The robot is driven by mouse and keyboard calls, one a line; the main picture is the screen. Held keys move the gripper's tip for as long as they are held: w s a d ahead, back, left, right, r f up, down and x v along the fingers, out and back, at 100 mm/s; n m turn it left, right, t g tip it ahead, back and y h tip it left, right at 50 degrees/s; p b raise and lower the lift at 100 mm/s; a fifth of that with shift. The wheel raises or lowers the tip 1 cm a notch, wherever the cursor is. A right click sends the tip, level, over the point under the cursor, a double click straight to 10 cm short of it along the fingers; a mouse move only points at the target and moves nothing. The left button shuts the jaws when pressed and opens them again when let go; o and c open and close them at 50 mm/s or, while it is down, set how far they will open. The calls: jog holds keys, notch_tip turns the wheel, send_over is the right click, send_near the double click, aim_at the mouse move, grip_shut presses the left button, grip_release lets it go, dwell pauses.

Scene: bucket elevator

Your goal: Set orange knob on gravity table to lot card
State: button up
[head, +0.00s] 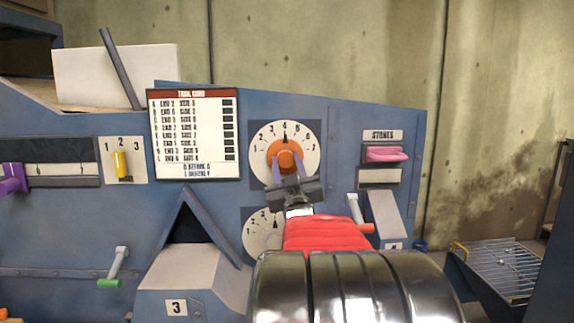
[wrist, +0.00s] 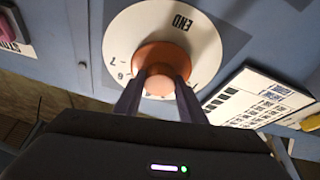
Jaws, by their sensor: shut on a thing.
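The orange knob (head: 285,156) is at the centre of a white round dial (head: 260,160) numbered about 1 to 7 on the blue machine. My gripper (head: 289,172) is shut on the knob, one finger on each side. In the wrist view the knob (wrist: 160,65) shows between the two dark fingers, and the dial (wrist: 135,30) bears the word END. I cannot make out a pointer setting clearly. A white card (head: 194,135) with a red header and rows of END and SIDE numbers is left of the dial; its title is blurred.
A second dial (head: 262,235) below is partly hidden by my arm. A yellow lever (head: 122,165) stands left of the card. A pink handle (head: 386,154) under a STONES label is to the right. A grey lever (head: 357,213) is close beside my arm. A wire tray (head: 500,268) is far right.

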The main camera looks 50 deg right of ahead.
jog(key=shift+w+a+f+m, duration=0.1)
jog(key=shift+m, duration=0.4)
jog(key=m+g+h, duration=0.1)
jog(key=m, duration=0.2)
jog(key=m+g+h, duration=0.1)
jog(key=m+g, duration=0.1)
jog(key=m, duration=0.1)
jog(key=shift+w+a+h, duration=0.1)
jog(key=shift+w+h, duration=0.05)
jog(key=shift+h, duration=0.15)
jog(key=m+g, duration=0.1)
jog(key=m, duration=0.2)
jog(key=m+g, duration=0.2)
jog(key=m, duration=0.2)
jog(key=shift+h, duration=0.4)
jog(key=o, duration=1)
jog(key=shift+o, duration=0.2)
